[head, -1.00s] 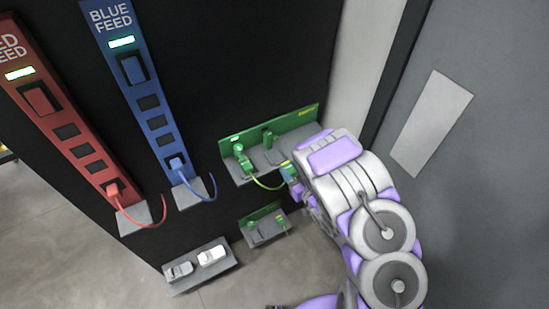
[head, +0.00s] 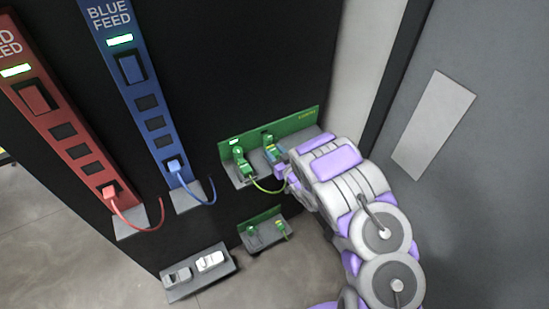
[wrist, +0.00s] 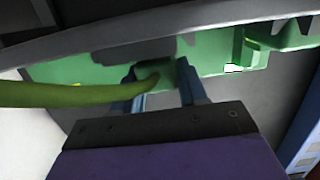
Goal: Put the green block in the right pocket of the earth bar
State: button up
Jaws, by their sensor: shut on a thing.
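The earth bar (head: 300,122) is a green back plate with a grey shelf, on the dark panel left of my arm. Its left part holds a green piece (head: 240,157) with a yellow-green cable (head: 268,189) running towards my gripper. A green upright part (head: 268,140) stands in its middle. My gripper (head: 277,156) is over the shelf, close to this part. In the wrist view, my gripper (wrist: 162,88) is shut on the green block (wrist: 155,74), whose cable (wrist: 70,93) leads left. The block's lower end and the right pocket are hidden, so I cannot tell whether they touch.
A smaller green-backed holder (head: 262,226) sits below the earth bar. A grey tray (head: 185,291) with a grey and a white piece is at lower left. The blue feed strip (head: 140,85) and red feed strip (head: 60,110) stand left. A grey wall is at right.

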jog(key=shift+w+d+f, duration=0.1)
jog(key=shift+d+f, duration=0.25)
jog(key=shift+f, duration=0.2)
jog(key=shift+w+d+f, duration=0.1)
jog(key=shift+d+f, duration=0.2)
jog(key=shift+f, duration=0.25)
jog(key=shift+s+r, duration=0.15)
jog(key=shift+a, duration=0.25)
jog(key=o, duration=0.9)
jog(key=shift+a, duration=0.3)
jog(key=shift+d+f, duration=0.1)
jog(key=shift+f, duration=0.1)
